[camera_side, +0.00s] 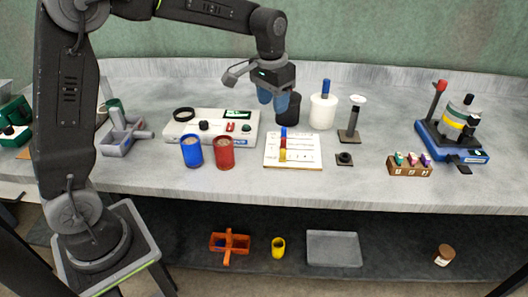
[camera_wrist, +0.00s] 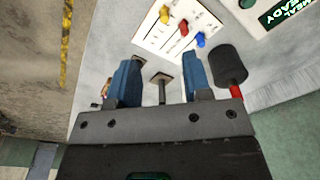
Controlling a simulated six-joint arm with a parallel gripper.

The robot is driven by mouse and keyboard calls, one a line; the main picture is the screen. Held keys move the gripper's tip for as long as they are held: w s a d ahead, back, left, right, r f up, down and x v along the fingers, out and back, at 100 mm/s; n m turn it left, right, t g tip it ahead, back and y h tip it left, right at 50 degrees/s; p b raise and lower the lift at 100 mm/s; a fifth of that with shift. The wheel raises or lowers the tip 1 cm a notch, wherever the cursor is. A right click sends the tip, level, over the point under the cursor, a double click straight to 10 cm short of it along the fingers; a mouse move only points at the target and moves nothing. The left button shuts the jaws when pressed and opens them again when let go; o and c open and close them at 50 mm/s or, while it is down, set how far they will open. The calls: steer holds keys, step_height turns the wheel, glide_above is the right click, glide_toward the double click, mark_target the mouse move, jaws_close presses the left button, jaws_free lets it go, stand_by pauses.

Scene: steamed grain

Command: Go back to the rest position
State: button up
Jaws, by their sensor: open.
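My gripper (camera_side: 273,98) hangs above the back of the grey bench in the side view, over the area between the white appliance and the white jar. In the wrist view its two blue fingers (camera_wrist: 160,85) stand apart with nothing held between them. A small dark post shows beyond the gap in the wrist view; it is apart from the fingers. My arm reaches over from the left.
A blue cup (camera_side: 191,152) and a red cup (camera_side: 223,153) with grain stand before the white appliance (camera_side: 180,130). A white board (camera_side: 305,152) with coloured pegs, a black cylinder (camera_side: 295,108) and a white jar (camera_side: 322,112) are near. A blue-based device (camera_side: 470,155) stands right.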

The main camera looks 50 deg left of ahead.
steer(key=s+d+r+t, duration=0.1)
steer(key=s+r, duration=0.2)
steer(key=s, duration=0.3)
steer(key=s+d+r+t, duration=0.1)
steer(key=s+r, duration=0.2)
steer(key=s, duration=0.4)
steer(key=s+f+t, duration=0.2)
steer(key=s+f, duration=0.1)
steer(key=s, duration=0.8)
steer(key=shift+s+d+t, duration=0.25)
steer(key=shift+s+t, duration=0.05)
steer(key=shift+s, duration=0.05)
stand_by(1.6)
